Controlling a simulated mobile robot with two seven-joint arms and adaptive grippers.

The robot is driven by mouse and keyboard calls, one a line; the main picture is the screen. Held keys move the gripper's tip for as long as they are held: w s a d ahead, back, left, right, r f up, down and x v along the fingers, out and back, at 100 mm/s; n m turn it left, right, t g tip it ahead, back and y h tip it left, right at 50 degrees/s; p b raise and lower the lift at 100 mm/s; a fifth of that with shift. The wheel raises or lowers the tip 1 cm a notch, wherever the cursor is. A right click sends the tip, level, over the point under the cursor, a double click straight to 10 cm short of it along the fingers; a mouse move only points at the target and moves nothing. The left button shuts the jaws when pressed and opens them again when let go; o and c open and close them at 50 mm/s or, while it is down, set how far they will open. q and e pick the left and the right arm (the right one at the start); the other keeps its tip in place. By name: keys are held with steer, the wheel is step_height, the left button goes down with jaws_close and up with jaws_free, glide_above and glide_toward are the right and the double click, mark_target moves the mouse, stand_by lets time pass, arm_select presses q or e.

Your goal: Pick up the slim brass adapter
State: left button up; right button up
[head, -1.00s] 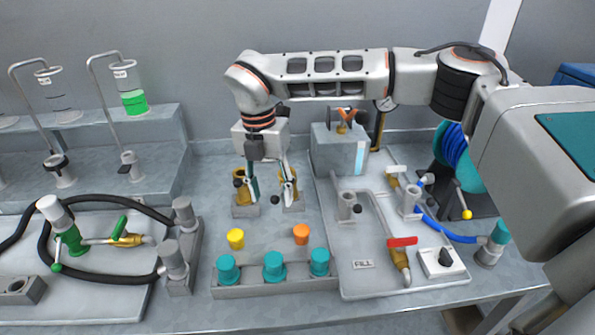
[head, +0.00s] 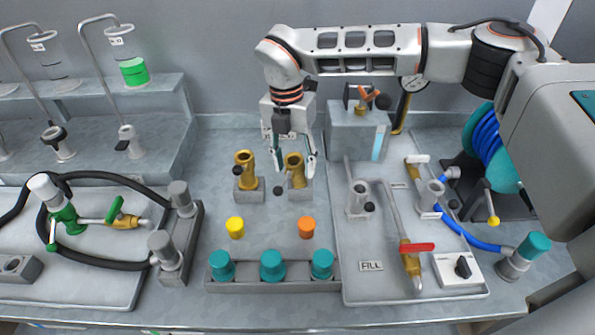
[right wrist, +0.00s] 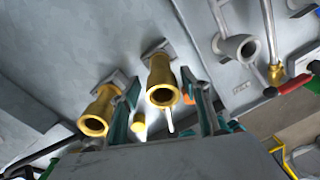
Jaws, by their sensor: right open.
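Two brass adapters stand upright on small grey holders in the middle of the bench. The left adapter (head: 245,168) is clear of my fingers; the right adapter (head: 294,168) is between them. I cannot tell surely which is slimmer. My right gripper (head: 295,174) is open and points down, one finger on each side of the right adapter, with no clear contact. In the right wrist view the right adapter (right wrist: 161,78) shows its open mouth between the fingers, and the left adapter (right wrist: 98,110) lies outside the left finger. My left gripper is out of view.
A yellow cap (head: 235,228) and an orange cap (head: 306,228) lie in front of the adapters. Nearer stands a grey rack (head: 296,287) with teal caps. A pipe panel (head: 372,290) is on the right, a hose panel (head: 95,290) on the left.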

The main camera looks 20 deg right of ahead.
mark_target(297, 176)
steer(key=shift+d+f+p, duration=0.15)
steer(key=shift+d+f, duration=0.05)
steer(key=shift+f, duration=0.95)
steer(key=shift+d+f+p, duration=0.15)
steer(key=shift+d+f, duration=0.05)
steer(key=shift+f, duration=0.95)
jaws_close()
steer(key=shift+r, duration=0.15)
step_height(297, 176, up, 20)
steer(key=shift+b, duration=0.4)
